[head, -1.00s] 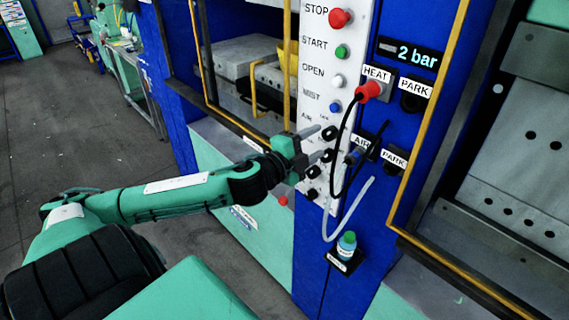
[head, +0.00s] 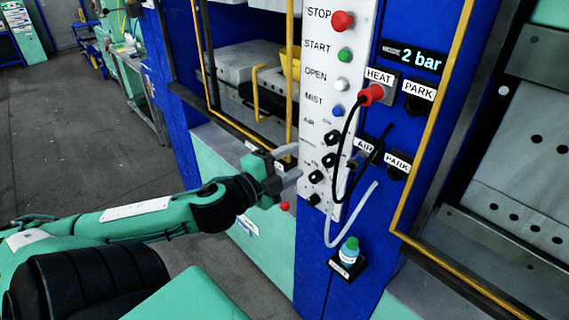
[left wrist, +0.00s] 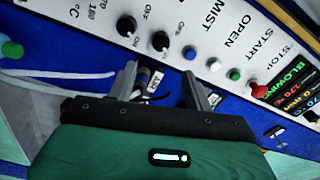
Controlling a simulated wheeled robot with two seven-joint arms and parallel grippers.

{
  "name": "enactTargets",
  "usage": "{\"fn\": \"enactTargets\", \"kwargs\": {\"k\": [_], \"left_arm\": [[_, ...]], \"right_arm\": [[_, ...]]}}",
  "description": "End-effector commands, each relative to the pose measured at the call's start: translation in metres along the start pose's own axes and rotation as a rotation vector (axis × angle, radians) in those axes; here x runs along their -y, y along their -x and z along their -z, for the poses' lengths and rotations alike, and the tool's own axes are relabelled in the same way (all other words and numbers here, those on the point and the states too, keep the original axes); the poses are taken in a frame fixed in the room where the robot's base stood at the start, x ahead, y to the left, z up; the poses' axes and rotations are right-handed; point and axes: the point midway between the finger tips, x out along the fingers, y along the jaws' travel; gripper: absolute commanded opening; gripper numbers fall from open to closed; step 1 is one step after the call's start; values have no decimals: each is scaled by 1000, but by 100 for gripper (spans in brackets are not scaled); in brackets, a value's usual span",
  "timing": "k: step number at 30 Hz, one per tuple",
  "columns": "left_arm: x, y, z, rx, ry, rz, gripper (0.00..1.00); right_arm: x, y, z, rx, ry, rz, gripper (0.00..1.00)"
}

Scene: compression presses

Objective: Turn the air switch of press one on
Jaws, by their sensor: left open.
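The white control panel (head: 324,100) of the press carries an AIR label with a black knob (head: 332,137) beside it, the air switch. In the left wrist view the black knob (left wrist: 160,40) nearest the MIST label has ON and OFF marks; its exact setting is too small to tell. My left gripper (head: 292,161) is open and empty, left of the panel and lower than the air knob, apart from it. In the left wrist view its two fingers (left wrist: 161,76) point toward the panel, with the knob just beyond them. My right gripper is not in view.
More black knobs (head: 329,160) sit close below the air knob. A red HEAT plug (head: 371,94) and an AIR plug (head: 357,161) with loose hoses hang right of the panel.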

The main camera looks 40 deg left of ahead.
Motion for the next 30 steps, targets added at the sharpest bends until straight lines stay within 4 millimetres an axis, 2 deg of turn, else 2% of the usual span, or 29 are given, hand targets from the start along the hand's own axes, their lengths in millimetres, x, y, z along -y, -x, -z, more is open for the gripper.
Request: {"fn": "enactTargets", "kwargs": {"k": [1,9,26,28,30], "left_arm": [[3,4,1,1,3,-1,52],[2,15,0,2,-2,1,52],[1,15,0,1,-2,1,52],[-1,14,-3,8,1,-2,52],[-9,11,-15,32,13,-12,52]], "right_arm": [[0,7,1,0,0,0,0],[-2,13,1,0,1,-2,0],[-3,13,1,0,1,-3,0],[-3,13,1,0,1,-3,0],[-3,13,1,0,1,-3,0]]}}
